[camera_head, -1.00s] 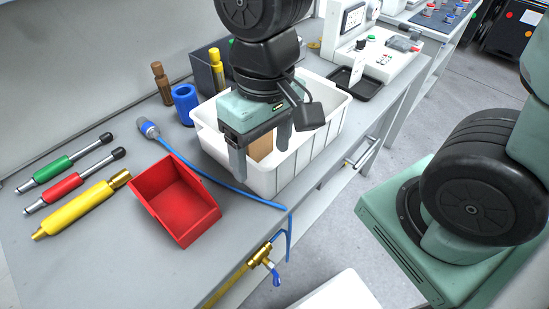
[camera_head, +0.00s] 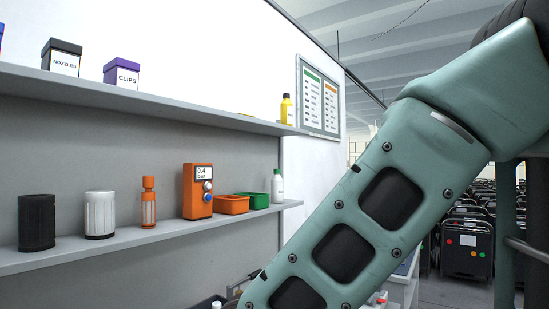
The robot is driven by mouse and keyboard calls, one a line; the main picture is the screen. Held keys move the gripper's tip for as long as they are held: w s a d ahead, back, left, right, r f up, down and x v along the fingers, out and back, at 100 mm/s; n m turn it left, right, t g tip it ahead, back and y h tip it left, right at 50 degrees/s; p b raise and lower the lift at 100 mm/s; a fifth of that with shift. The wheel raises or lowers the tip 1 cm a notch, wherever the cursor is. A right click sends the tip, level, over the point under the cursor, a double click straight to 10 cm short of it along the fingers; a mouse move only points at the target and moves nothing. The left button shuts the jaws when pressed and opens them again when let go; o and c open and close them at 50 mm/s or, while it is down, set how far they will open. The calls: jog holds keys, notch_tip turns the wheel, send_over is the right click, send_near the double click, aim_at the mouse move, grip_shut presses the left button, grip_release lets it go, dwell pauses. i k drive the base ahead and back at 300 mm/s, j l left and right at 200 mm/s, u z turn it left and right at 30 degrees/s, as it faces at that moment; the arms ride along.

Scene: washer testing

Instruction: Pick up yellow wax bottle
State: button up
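The yellow wax bottle (camera_head: 286,110) is small, with a dark cap. It stands upright near the right end of the upper shelf (camera_head: 160,104). My gripper is outside the view. Only a green link of my arm crosses the right side, to the right of and below the bottle, without covering it.
The lower shelf (camera_head: 150,237) holds a black cylinder (camera_head: 37,222), a white cylinder (camera_head: 99,214), an orange gauge box (camera_head: 197,190), orange and green bins, and a white bottle (camera_head: 277,187). Boxes labelled nozzles (camera_head: 62,58) and clips (camera_head: 121,73) stand left on the upper shelf. A notice board (camera_head: 319,98) hangs behind the bottle.

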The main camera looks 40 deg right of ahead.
aim_at(286, 108)
jog(key=i+l, duration=0.1)
jog(key=l, duration=0.25)
jog(key=i+l, duration=0.15)
jog(key=l, duration=0.25)
jog(key=i+l+u, duration=0.1)
jog(key=l, duration=0.25)
jog(key=i+l, duration=0.1)
jog(key=l, duration=0.25)
jog(key=i+l, duration=0.1)
jog(key=l, duration=0.3)
